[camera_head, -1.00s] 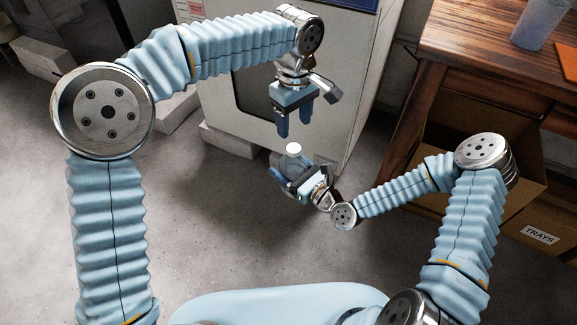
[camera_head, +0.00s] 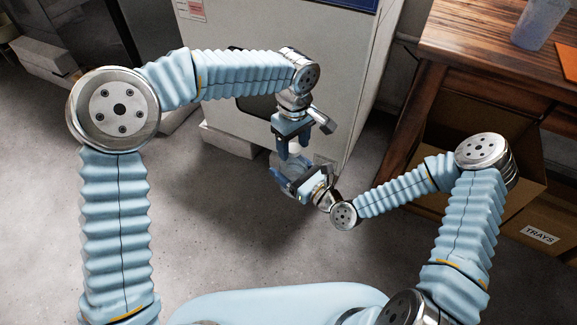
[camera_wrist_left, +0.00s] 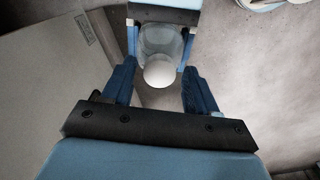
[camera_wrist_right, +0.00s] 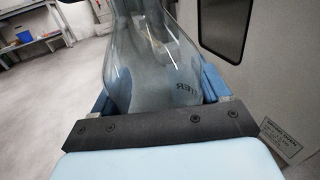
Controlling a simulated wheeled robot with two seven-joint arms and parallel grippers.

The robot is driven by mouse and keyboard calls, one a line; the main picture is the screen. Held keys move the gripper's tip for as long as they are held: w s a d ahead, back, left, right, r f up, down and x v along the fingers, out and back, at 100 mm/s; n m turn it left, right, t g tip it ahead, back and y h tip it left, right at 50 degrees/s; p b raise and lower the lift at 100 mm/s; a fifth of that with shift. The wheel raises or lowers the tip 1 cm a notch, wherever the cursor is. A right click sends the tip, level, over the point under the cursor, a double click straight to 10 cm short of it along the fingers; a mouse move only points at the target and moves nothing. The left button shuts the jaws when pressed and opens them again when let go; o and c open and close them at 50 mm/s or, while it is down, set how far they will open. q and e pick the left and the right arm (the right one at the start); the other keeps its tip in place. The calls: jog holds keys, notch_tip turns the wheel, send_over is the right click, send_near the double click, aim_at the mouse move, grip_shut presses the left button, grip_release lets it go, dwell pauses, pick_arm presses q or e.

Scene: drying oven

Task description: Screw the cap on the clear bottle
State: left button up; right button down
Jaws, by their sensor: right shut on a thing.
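The clear bottle (camera_wrist_right: 150,70) is held between the fingers of my right gripper (camera_head: 290,182). It looks roughly upright in the right wrist view, and its top lies outside that picture. In the left wrist view the bottle (camera_wrist_left: 160,42) shows with a round white cap (camera_wrist_left: 160,73) at its mouth. I cannot tell how tightly the cap sits. My left gripper (camera_head: 294,154) points down just above the bottle, its fingers spread. In the left wrist view the cap lies between these fingers with gaps on both sides. In the head view the left gripper mostly hides the cap.
A white oven cabinet (camera_head: 350,60) stands close behind both grippers. A wooden table (camera_head: 465,45) at the right carries a translucent cup (camera_head: 538,22) and an orange sheet. Cardboard boxes, one labelled TRAYS (camera_head: 540,236), stand below it. The floor at left front is clear.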

pick_arm(q)
grip_shut()
jog(key=m, duration=1.2)
jog(key=shift+m, duration=0.3)
jog(key=m, duration=0.8)
jog(key=shift+m, duration=0.4)
jog(key=m, duration=0.8)
jog(key=shift+f+m, duration=0.1)
jog(key=shift+m, duration=0.3)
jog(key=m, duration=0.4)
jog(key=shift+o, duration=0.4)
grip_release()
